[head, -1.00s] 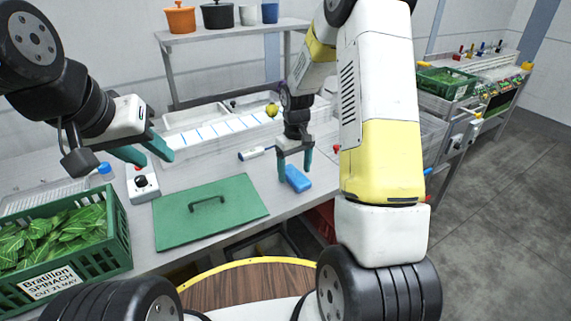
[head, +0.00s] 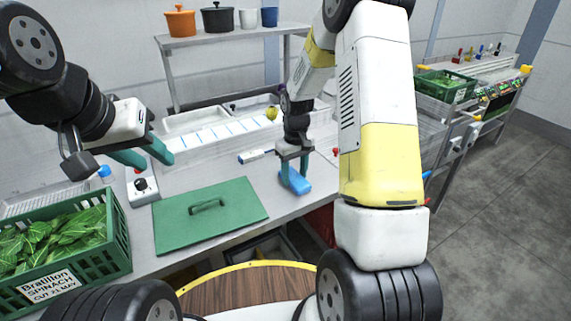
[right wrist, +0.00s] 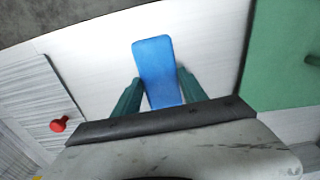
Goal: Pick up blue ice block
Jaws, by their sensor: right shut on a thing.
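The blue ice block (head: 297,184) is on the grey worktop, to the right of the green board. My right gripper (head: 293,181) reaches down over it, with its teal fingers on either side of the block. In the right wrist view the block (right wrist: 157,66) lies between the two teal fingers (right wrist: 158,95), which are shut on it. Its far end sticks out beyond the fingertips. I cannot tell whether it is lifted off the worktop. My left gripper (head: 146,155) hangs above the worktop at the left, with its teal fingers apart and nothing between them.
A green lid-like board with a handle (head: 240,215) lies left of the block. A green crate of spinach (head: 118,253) stands at the front left. A control box with a black knob (head: 140,189) and a white pen-like tool (head: 252,156) are nearby. The worktop's front edge is close to the block.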

